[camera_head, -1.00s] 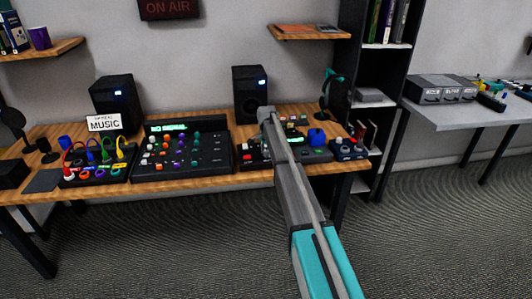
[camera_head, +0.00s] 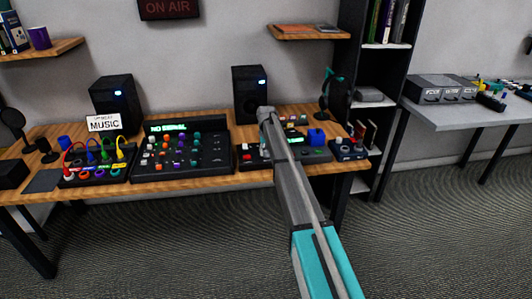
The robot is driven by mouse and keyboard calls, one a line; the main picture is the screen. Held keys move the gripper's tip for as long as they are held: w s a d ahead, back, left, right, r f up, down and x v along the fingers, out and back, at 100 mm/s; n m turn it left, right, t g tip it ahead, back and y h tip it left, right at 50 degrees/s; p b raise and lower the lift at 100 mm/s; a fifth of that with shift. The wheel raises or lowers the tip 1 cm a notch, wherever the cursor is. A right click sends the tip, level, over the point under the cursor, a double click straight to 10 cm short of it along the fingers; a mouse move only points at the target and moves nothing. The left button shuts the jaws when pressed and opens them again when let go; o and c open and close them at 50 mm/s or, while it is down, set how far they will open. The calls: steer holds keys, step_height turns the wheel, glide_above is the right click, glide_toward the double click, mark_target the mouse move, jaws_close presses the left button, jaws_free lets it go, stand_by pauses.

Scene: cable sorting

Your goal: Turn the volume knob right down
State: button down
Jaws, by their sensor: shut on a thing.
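My arm reaches in from the bottom right to the desk (camera_head: 190,180). My gripper (camera_head: 265,146) points down at its end, over the dark control unit (camera_head: 250,162) right of the mixer. The gripper is small and partly hidden by my own arm. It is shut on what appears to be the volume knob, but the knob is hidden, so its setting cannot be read. The mixer (camera_head: 215,150) has several coloured knobs and a green "NO SIGNAL" display (camera_head: 168,127).
A black speaker (camera_head: 250,90) stands behind my gripper; another speaker (camera_head: 115,100) stands at left. A patch box with coloured cables (camera_head: 95,170) is at left. The floor in front is clear.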

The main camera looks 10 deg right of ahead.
steer(key=shift+w+n, duration=0.1)
steer(key=shift+n, duration=0.4)
steer(key=shift+c, duration=1.3)
jaws_free()
steer(key=s+r+p, duration=0.4)
steer(key=s, duration=1.1)
steer(key=s+r+p, duration=0.4)
steer(key=s, duration=1.1)
steer(key=s+r+p, duration=0.4)
steer(key=s, duration=1.1)
steer(key=shift+s, duration=0.3)
steer(key=shift+a, duration=0.1)
